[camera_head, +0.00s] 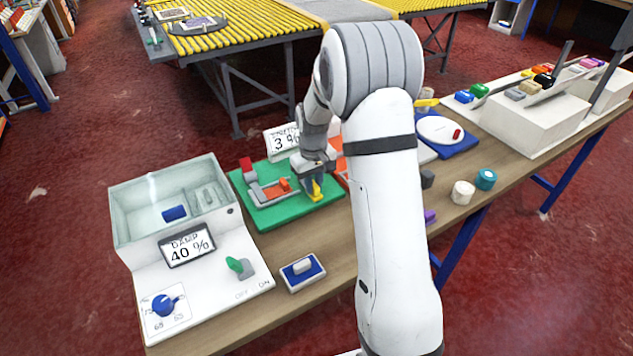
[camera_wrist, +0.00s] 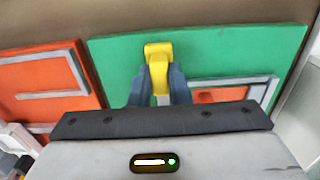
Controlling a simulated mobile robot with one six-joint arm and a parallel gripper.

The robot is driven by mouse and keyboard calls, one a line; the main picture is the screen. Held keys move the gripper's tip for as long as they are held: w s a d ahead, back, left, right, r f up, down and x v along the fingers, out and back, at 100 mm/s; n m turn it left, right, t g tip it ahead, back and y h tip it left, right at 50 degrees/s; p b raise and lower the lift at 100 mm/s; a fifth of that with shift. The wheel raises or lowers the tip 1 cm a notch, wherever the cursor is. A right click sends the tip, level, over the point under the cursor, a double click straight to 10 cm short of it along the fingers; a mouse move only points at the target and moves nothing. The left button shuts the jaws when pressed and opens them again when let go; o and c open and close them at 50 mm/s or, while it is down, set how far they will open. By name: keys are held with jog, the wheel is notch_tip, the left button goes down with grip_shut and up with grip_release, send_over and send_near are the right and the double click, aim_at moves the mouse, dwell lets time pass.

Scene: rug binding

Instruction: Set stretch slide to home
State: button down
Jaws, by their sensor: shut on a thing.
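My gripper (camera_head: 311,188) is low over the right part of a green board (camera_head: 250,213) on the bench. Its blue fingers are closed around a yellow handle (camera_head: 316,193). In the wrist view the yellow handle (camera_wrist: 158,58) stands up between the fingertips (camera_wrist: 158,88) over the green board (camera_wrist: 215,48). A red piece (camera_head: 248,165) and an orange-red block in a grey frame (camera_head: 268,190) are left of my gripper. I cannot tell from a label which part is the stretch slide. A display reading 3 % (camera_head: 280,140) stands behind the board, partly hidden by my arm.
A damp box (camera_head: 170,205) reading 40 %, with a blue knob (camera_head: 163,305) and green lever (camera_head: 235,265), stands left. An orange board (camera_wrist: 40,80) adjoins the green one. Rolls and trays stand to the right.

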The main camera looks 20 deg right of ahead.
jog(key=c, duration=1.5)
grip_release()
jog(key=shift+a, duration=0.4)
jog(key=shift+o, duration=0.7)
jog(key=shift+d, duration=0.15)
jog(key=shift+r+b, duration=0.35)
jog(key=shift+r, duration=3.55)
